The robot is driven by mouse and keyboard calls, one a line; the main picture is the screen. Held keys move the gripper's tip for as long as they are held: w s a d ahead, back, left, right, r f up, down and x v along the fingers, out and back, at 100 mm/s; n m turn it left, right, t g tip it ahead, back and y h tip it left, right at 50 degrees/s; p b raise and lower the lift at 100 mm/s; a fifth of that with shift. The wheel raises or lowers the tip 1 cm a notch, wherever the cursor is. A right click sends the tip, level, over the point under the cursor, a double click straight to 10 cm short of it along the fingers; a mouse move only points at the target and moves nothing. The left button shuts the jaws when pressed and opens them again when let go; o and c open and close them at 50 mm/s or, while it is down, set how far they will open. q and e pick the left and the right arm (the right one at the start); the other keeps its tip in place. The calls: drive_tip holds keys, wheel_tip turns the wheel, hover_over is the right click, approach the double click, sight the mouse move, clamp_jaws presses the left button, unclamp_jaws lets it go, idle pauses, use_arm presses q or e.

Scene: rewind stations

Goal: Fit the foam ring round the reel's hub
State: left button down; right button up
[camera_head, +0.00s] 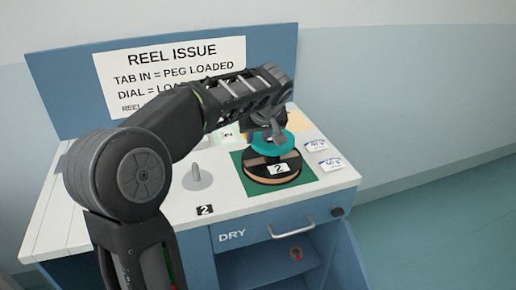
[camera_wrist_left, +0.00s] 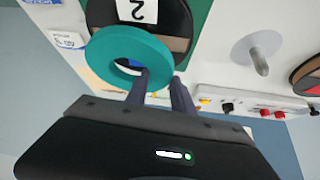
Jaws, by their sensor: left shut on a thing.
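My left gripper (camera_head: 274,133) is shut on the teal foam ring (camera_head: 262,149), holding it by one side of its band. In the left wrist view the ring (camera_wrist_left: 130,38) is flat and round with an open hole, in front of the two dark fingers (camera_wrist_left: 165,90). In the head view the ring overlaps the top of the reel (camera_head: 257,172), a dark disc with a tan side band and a label "2", lying on a green mat (camera_head: 307,175). The reel (camera_wrist_left: 184,22) shows partly behind the ring in the wrist view. Its hub is hidden, so I cannot tell whether the ring touches it.
A grey peg on a round base (camera_head: 198,178) stands left of the mat. White-and-blue cards (camera_head: 328,164) lie on the right. Below the white counter are a "DRY" drawer with a handle (camera_head: 291,231) and an open shelf holding a red item (camera_head: 295,254).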

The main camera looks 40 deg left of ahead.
sight(257, 150)
use_arm(q)
drive_tip(key=shift+f, duration=1.9)
drive_tip(key=shift+f, duration=0.1)
drive_tip(key=shift+s+d+f+b, duration=0.1)
drive_tip(key=shift+s+f+b, duration=0.15)
drive_tip(key=shift+f+b, duration=0.5)
drive_tip(key=c, duration=1.1)
unclamp_jaws()
drive_tip(key=shift+s+r, duration=0.1)
drive_tip(key=shift+r+p, duration=0.3)
drive_tip(key=shift+r, duration=0.05)
drive_tip(key=v, duration=0.8)
drive_tip(key=w+v, duration=0.1)
drive_tip(key=v, duration=0.3)
drive_tip(key=shift+s+r+p, duration=0.1)
drive_tip(key=shift+r+p, duration=0.3)
drive_tip(key=shift+r, duration=0.1)
